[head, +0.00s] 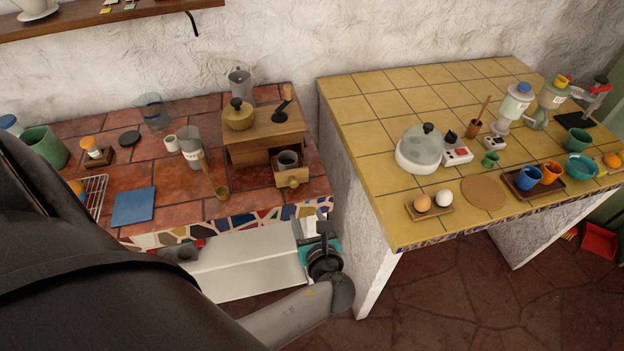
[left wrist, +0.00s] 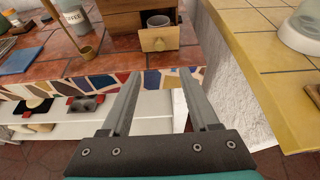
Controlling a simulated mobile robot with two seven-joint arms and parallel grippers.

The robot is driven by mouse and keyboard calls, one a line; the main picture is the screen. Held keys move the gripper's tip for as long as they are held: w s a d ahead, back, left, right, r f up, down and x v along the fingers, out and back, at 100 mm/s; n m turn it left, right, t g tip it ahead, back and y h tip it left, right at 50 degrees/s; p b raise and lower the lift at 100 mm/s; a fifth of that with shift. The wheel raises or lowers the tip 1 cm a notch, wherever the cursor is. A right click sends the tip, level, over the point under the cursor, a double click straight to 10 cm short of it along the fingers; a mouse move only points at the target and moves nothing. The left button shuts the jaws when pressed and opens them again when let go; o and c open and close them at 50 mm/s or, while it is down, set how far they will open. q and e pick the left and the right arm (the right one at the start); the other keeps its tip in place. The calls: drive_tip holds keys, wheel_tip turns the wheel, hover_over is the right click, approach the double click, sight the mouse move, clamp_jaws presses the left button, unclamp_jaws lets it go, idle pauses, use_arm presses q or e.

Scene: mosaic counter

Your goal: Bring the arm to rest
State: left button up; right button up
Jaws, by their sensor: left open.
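My left gripper (head: 313,226) is low in front of the counters, near the gap between the red-tiled counter (head: 140,178) and the yellow-tiled counter (head: 370,125). In the left wrist view its two grey fingers (left wrist: 162,76) are spread apart with nothing between them. They point at the mosaic front edge of the red counter, below a wooden grinder box (head: 262,133). The box's small drawer (head: 293,181) is pulled out, with a grey cup (head: 288,160) in it; the drawer (left wrist: 160,42) also shows in the left wrist view. My right gripper is not in view.
A white shelf (head: 235,265) lies under the red counter, with dark items on it. The yellow counter's white side wall (left wrist: 222,85) is close on the right. An egg tray (head: 430,212) sits near its front corner. Open floor (head: 450,300) lies below.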

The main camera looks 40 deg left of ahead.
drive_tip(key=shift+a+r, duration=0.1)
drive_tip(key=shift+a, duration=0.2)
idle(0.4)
use_arm(q)
drive_tip(key=s+d+f+n+g+h+b, duration=0.1)
drive_tip(key=s+f+n+g+h+b, duration=0.25)
drive_tip(key=f, duration=0.75)
drive_tip(key=s+d+f+n+h+b, duration=0.15)
drive_tip(key=s+f+b, duration=0.25)
drive_tip(key=s+f, duration=0.45)
drive_tip(key=s+d+f+n+g+h+b, duration=0.1)
drive_tip(key=s+f+n+g+b, duration=0.2)
drive_tip(key=f, duration=0.9)
drive_tip(key=s+d+f+n+g+h+b, duration=0.1)
drive_tip(key=s+d+f+n+h+b, duration=0.2)
drive_tip(key=s+f+n+b, duration=0.7)
drive_tip(key=s+f+n+h, duration=0.1)
drive_tip(key=s+f+n, duration=0.4)
drive_tip(key=s+f, duration=0.2)
drive_tip(key=shift+s+n, duration=0.35)
drive_tip(key=shift+n, duration=0.05)
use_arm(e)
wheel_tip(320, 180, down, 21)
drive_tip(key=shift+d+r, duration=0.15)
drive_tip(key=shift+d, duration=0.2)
